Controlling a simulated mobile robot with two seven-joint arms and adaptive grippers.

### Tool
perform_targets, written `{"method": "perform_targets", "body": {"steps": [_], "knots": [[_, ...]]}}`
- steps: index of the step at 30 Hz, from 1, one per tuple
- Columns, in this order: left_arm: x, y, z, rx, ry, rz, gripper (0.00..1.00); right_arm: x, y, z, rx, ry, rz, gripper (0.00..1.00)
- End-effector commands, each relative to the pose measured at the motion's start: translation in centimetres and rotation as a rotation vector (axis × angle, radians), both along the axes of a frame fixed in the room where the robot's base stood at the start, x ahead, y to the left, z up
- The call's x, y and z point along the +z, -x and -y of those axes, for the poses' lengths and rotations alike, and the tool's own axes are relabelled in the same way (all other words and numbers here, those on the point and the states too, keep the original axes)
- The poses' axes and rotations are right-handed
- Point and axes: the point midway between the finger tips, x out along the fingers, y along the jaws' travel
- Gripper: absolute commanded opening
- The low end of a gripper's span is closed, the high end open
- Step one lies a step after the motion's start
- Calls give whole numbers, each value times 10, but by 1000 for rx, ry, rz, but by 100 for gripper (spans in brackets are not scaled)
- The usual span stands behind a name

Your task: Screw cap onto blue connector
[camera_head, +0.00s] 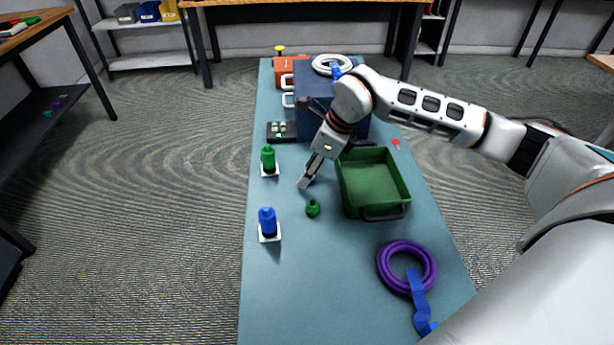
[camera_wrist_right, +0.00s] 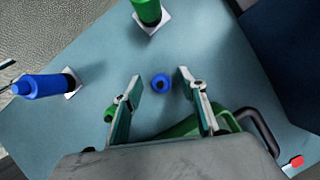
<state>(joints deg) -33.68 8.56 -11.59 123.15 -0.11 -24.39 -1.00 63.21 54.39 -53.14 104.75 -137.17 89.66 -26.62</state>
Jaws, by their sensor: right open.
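The blue connector (camera_head: 267,220) stands upright on a small white base at the left edge of the table. It also shows at the left of the right wrist view (camera_wrist_right: 40,86). A small round blue cap (camera_wrist_right: 161,84) lies on the table, seen between the open fingers of my right gripper (camera_wrist_right: 158,88). In the head view my right gripper (camera_head: 308,180) points down over the table, behind and to the right of the blue connector, and the blue cap is hidden there. My right gripper holds nothing. My left gripper is not in view.
A green connector (camera_head: 268,159) on a white base stands farther back. A green cap (camera_head: 312,208) lies in front of my right gripper. A green tray (camera_head: 404,195) is close on the right. A purple cable coil (camera_head: 385,276) lies nearer. The table's near left is clear.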

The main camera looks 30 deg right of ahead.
Motion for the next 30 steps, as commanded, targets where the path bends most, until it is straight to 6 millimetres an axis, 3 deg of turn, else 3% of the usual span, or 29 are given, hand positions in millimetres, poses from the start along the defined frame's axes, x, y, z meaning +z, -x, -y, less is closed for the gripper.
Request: {"method": "perform_targets", "body": {"steps": [11, 15, 30], "knots": [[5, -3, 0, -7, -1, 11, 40, -4, -2, -1, -1, 1, 2, 41], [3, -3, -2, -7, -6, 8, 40, -4, -2, -1, -1, 1, 2, 13], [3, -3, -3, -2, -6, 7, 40, 2, -3, -1, -1, 0, 4, 13]]}}
